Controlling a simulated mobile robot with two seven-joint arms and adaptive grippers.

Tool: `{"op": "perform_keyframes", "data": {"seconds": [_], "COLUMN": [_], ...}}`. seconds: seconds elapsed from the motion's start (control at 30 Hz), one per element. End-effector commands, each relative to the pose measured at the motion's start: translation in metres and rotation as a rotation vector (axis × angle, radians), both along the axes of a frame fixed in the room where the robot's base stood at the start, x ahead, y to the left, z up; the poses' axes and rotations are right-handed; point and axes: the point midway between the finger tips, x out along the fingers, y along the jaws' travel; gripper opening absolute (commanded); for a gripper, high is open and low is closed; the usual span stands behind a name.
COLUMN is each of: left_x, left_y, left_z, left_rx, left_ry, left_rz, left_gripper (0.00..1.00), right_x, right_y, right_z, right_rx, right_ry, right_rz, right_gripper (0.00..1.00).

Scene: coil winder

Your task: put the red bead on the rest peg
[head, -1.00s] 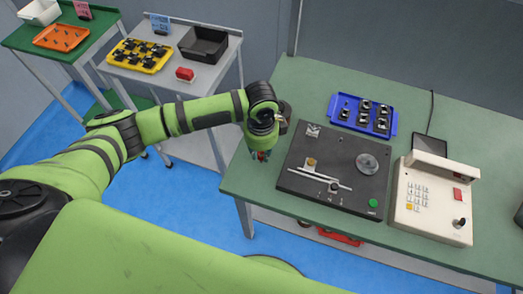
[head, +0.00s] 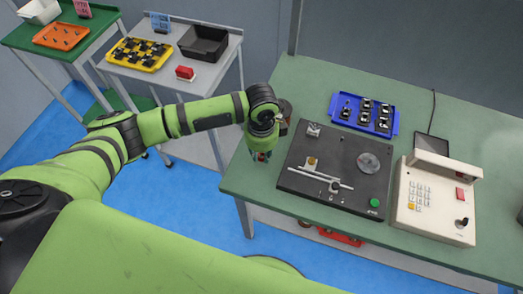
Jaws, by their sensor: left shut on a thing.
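My left gripper (head: 261,156) points down at the left end of the green bench (head: 242,178), left of the black coil winder (head: 310,190). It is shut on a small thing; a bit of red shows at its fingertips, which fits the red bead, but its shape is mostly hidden. I cannot make out the rest peg; the gripper and wrist cover part of that bench end. The winder carries a grey disc (head: 368,162), a brass-coloured part (head: 311,161) and a green button (head: 374,203). My right gripper is not in view.
A blue tray of dark parts (head: 363,113) lies behind the winder. A cream keypad unit (head: 435,200) stands right of it. A brownish round thing (head: 286,108) is partly hidden behind my wrist. Side tables with a yellow tray (head: 140,54) and a black bin (head: 203,43) stand back left.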

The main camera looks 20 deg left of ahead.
Motion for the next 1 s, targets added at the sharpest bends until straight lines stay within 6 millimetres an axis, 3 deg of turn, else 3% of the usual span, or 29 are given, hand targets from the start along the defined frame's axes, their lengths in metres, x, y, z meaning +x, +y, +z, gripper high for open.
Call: {"op": "perform_keyframes", "data": {"seconds": [0.4, 0.5, 0.83, 1.0], "left_x": [-0.001, -0.001, 0.000, 0.001], "left_y": [0.000, 0.000, 0.000, -0.001], "left_z": [-0.013, -0.013, -0.012, 0.004], "left_rx": [0.001, 0.000, 0.000, -0.002], "left_ry": [0.002, 0.001, 0.001, -0.002], "left_rz": [-0.001, -0.001, -0.001, -0.002], "left_gripper": [0.13, 0.51, 0.51, 0.51], "right_x": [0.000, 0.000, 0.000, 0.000], "right_y": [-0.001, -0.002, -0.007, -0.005], "right_z": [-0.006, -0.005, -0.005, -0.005], "right_rx": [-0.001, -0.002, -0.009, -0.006], "right_ry": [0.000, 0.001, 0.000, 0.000], "right_rz": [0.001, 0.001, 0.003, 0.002], "right_gripper": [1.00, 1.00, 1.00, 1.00]}}
